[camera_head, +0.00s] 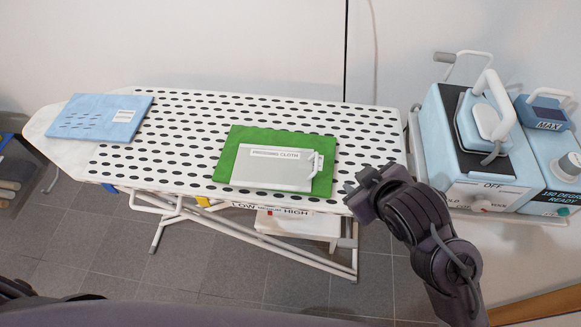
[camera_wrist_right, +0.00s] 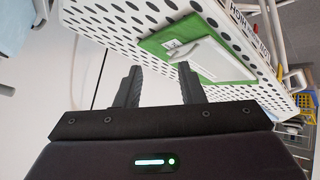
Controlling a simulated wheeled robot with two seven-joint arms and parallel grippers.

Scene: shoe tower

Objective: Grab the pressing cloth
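The pressing cloth (camera_head: 263,180) is a flat light grey piece with a "PRESSING CLOTH" label along its far edge and a small looped tab at its right. It lies on a green mat (camera_head: 235,143) on the dotted ironing board (camera_head: 190,147). In the right wrist view the cloth (camera_wrist_right: 212,58) and green mat (camera_wrist_right: 160,44) show beyond the fingers. My right gripper (camera_head: 368,180) is at the board's front right edge, to the right of the cloth and apart from it. Its fingers (camera_wrist_right: 158,75) are spread with nothing between them. My left gripper is out of view.
A blue folded cloth (camera_head: 95,118) lies at the board's left end. An iron (camera_head: 485,118) rests on a steam station (camera_head: 450,135) at the right, beside a blue unit marked MAX (camera_head: 548,150). The board's middle is clear left of the mat.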

